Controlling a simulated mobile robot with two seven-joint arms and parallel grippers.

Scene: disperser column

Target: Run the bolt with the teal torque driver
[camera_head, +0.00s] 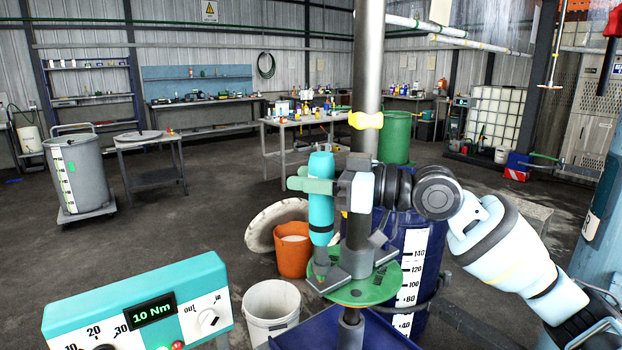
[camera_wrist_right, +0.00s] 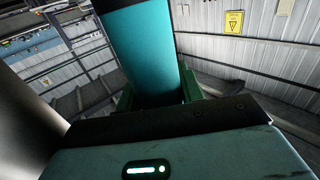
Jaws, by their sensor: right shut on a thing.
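The teal torque driver (camera_head: 320,205) stands nearly upright in the head view, left of the grey column shaft. My right gripper (camera_head: 300,184) is shut around its body with green fingers. The driver also shows between the fingers in the right wrist view (camera_wrist_right: 142,45). Its lower tip is at the left side of the grey clamp piece on the green disc (camera_head: 376,291); I cannot tell whether it touches. I cannot make out the bolt. My left gripper is out of view.
The grey shaft (camera_head: 369,70) rises close beside my right gripper. A blue drum with a scale (camera_head: 412,255) stands behind the disc. An orange bucket (camera_head: 293,257) and a white bucket (camera_head: 271,305) stand at left.

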